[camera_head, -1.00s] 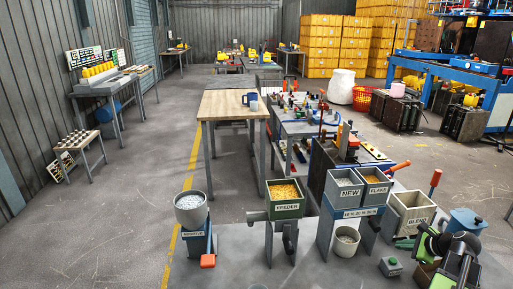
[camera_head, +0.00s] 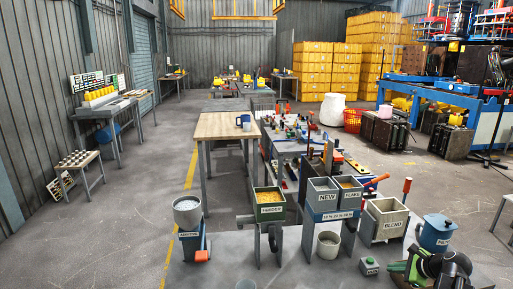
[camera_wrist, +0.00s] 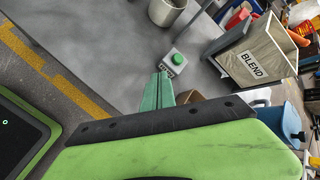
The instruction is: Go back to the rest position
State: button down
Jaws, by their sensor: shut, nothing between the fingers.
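My gripper (camera_wrist: 157,90) shows in the wrist view with its green fingers together and nothing between them. It is over the grey work surface, near a small grey box with a green button (camera_wrist: 176,60). In the head view my green and black arm is at the bottom right, in front of the blue pot (camera_head: 435,232). The button box (camera_head: 369,265) stands to its left, apart from it. A tan object shows partly behind my gripper in the wrist view; I cannot tell what it is.
The BLEND bin (camera_head: 385,222) stands behind my arm, with the NEW and FLAKE bins (camera_head: 334,205) left of it. The FEEDER hopper (camera_head: 270,211) and ADDITIVE pot (camera_head: 187,212) stand further left.

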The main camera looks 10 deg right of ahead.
jog(key=w+a+r+n+g+y+p, duration=0.1)
jog(key=w+a+n, duration=0.1)
jog(key=w+a, duration=0.45)
jog(key=w+a+r+n+y+p, duration=0.1)
jog(key=w+a, duration=0.2)
jog(key=a, duration=0.7)
jog(key=a+n+g+p, duration=0.1)
jog(key=a+n, duration=0.3)
jog(key=a, duration=0.6)
jog(key=s+a+n+g+p, duration=0.1)
jog(key=a+n+g+p, duration=0.1)
jog(key=a, duration=0.9)
jog(key=s+a+n+g+p, duration=0.1)
jog(key=a+n+g+p, duration=0.1)
jog(key=a+n, duration=0.5)
jog(key=shift+s+a+f+g, duration=0.1)
jog(key=shift+a+f+g, duration=0.1)
jog(key=shift+a, duration=0.65)
jog(key=shift+a+f+g, duration=0.1)
jog(key=shift+a+g, duration=0.1)
jog(key=shift+a, duration=0.65)
jog(key=s+d+f+n+g+h, duration=0.1)
jog(key=s+d+n+g+h, duration=0.1)
jog(key=s+n, duration=0.4)
jog(key=d+n+h, duration=0.1)
jog(key=n, duration=0.2)
jog(key=shift+d+f+h, duration=0.15)
jog(key=shift+d+h, duration=0.05)
jog(key=shift+h, duration=0.1)
